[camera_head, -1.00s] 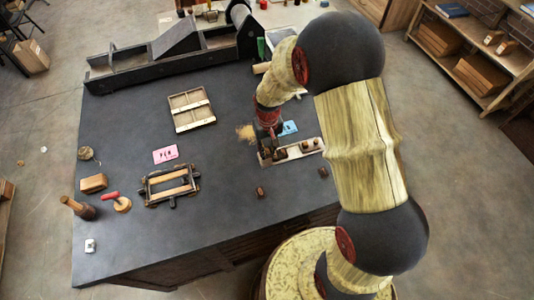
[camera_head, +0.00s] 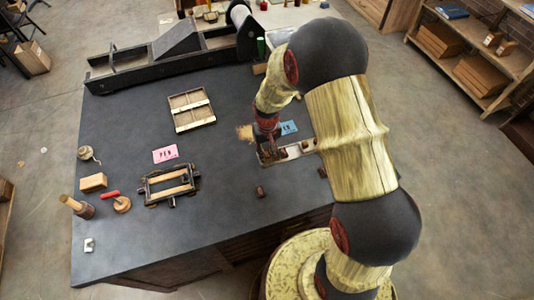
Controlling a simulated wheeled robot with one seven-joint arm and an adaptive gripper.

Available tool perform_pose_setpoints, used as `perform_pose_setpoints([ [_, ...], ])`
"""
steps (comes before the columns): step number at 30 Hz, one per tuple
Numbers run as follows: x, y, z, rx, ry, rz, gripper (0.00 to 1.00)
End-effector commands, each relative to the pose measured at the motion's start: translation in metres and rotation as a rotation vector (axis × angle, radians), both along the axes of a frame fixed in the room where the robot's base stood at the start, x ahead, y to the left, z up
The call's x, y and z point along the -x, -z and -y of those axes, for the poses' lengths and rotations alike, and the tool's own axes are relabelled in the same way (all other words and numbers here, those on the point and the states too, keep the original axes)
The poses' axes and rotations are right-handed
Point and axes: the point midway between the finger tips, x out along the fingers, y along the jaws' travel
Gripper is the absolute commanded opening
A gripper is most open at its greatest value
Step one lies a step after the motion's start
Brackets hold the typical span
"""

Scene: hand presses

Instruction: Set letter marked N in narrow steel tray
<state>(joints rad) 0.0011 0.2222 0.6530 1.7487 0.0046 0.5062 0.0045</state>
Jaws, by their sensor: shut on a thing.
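The narrow steel tray (camera_head: 295,152) lies near the front right edge of the dark table, with small brown letter blocks in it, one of them (camera_head: 305,146) toward the right. My gripper (camera_head: 272,153) is low at the tray's left part. It is shut on a small letter block, mostly hidden by the fingers. The marks on the blocks are too small to read.
A blue card (camera_head: 288,128) lies just behind the tray. A pink card reading PEN (camera_head: 165,154), a wooden frame press (camera_head: 170,185) and a shallow wooden case (camera_head: 192,109) stand left. A long black press (camera_head: 170,55) fills the back. The table's middle is mostly clear.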

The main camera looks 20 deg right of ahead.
Motion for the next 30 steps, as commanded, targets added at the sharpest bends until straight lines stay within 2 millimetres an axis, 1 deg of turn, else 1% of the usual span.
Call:
perform_pose_setpoints([
  [1, 0.0110, 0.0161, 0.0002, 0.000, 0.001, -0.023, 0.09],
  [5, 0.0118, 0.0175, 0.0003, 0.000, 0.001, -0.024, 0.09],
  [6, 0.0120, 0.0176, 0.0002, 0.000, 0.001, -0.024, 0.24],
  [15, 0.0129, 0.0178, 0.0002, 0.000, 0.001, -0.026, 0.40],
  [30, 0.0104, 0.0137, 0.0004, 0.000, 0.000, -0.022, 0.40],
])
